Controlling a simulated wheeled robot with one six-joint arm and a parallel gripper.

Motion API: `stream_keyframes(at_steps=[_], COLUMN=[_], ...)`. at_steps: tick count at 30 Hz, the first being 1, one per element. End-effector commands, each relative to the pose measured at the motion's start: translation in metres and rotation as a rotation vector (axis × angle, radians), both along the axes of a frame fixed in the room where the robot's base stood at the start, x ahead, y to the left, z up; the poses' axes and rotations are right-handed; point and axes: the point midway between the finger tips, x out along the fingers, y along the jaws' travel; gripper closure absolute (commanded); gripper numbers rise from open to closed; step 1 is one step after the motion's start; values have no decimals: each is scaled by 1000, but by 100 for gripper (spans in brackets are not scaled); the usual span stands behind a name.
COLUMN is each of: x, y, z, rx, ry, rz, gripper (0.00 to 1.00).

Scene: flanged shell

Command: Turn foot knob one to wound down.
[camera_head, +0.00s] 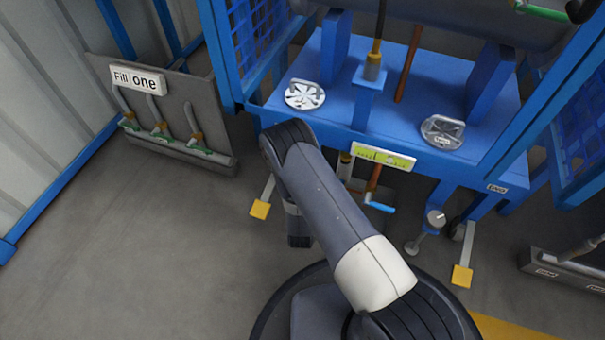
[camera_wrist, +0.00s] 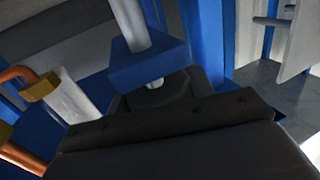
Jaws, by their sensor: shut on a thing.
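In the wrist view my gripper (camera_wrist: 165,118) shows as a dark body across the lower middle; its fingertips are mostly hidden. It is shut on a dark rounded part, taken as foot knob one (camera_wrist: 158,95), just by a blue block (camera_wrist: 148,66) with a pale metal rod (camera_wrist: 130,22) through it. In the head view my arm reaches down in front of the blue frame (camera_head: 320,118), near its left foot, and covers that knob and the gripper tips. How far either is wound cannot be told.
Yellow-ended pedals (camera_head: 259,209) (camera_head: 462,276) stick out at both sides. A blue-handled crank (camera_head: 379,206) hangs under the green label (camera_head: 383,156). A "Fill one" valve panel (camera_head: 170,125) stands left. Copper pipe (camera_wrist: 20,155) is close in the wrist view. Floor at the left is clear.

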Motion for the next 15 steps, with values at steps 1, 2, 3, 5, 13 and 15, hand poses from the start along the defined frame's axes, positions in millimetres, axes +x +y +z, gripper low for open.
stream_keyframes(at_steps=[1,2,3,5,13,15], x=[0,0,0,0,-1,-1], y=[3,2,2,0,-4,-6], z=[1,1,1,1,1,0], rx=[1,2,3,2,5,5], ry=[-2,-2,-3,-2,-2,-2], rz=[-36,-64,-100,-156,-413,-481], gripper=[74,74,74,74,74,74])
